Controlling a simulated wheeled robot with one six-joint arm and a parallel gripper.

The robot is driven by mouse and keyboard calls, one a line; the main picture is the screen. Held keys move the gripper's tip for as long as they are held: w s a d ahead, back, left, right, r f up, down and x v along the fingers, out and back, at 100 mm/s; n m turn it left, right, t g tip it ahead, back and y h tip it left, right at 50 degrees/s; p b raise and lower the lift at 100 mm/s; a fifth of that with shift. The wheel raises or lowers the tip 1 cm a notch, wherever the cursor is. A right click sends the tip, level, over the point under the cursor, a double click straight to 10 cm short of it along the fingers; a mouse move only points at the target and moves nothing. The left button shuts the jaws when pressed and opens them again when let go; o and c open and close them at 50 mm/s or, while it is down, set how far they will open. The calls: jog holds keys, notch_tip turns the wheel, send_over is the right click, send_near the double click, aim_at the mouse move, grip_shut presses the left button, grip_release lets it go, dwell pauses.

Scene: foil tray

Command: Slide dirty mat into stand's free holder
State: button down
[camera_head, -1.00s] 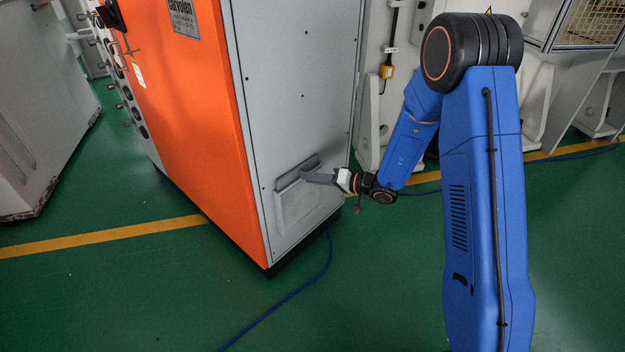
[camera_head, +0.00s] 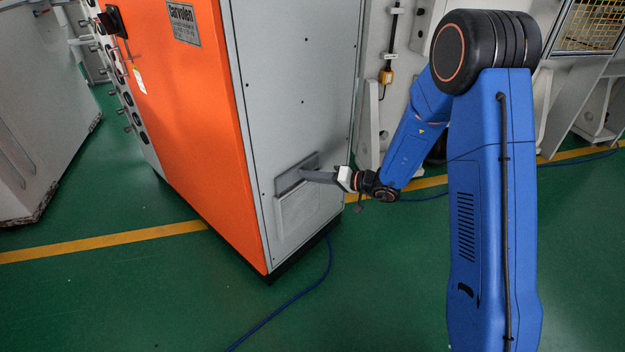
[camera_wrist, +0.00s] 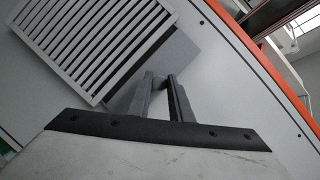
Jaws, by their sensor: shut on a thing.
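A flat grey sheet, which looks like the dirty mat (camera_head: 291,182), stands at the top edge of a pale louvred grille (camera_head: 297,213) low on the cabinet's grey side. In the wrist view the mat (camera_wrist: 172,58) sticks out past one side of the white grille (camera_wrist: 88,40); the rest of it is hidden behind the grille. My gripper (camera_head: 312,175) reaches in from the right, shut on the mat's protruding edge. In the wrist view its two grey fingers (camera_wrist: 160,80) are close together at that edge. I cannot make out the stand or its free holder.
The tall orange and grey cabinet (camera_head: 185,120) fills the left middle. A blue cable (camera_head: 290,312) lies on the green floor (camera_head: 120,310) in front of it. Other grey machines stand at left (camera_head: 35,110) and at the back right (camera_head: 585,60). The floor in front is mostly clear.

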jog(key=shift+r, duration=1.3)
notch_tip(320, 180, up, 19)
dwell(2.0)
jog(key=s+d, duration=0.6)
jog(key=d, duration=0.1)
jog(key=shift+s+d, duration=0.25)
jog(key=shift+s, duration=0.05)
dwell(1.0)
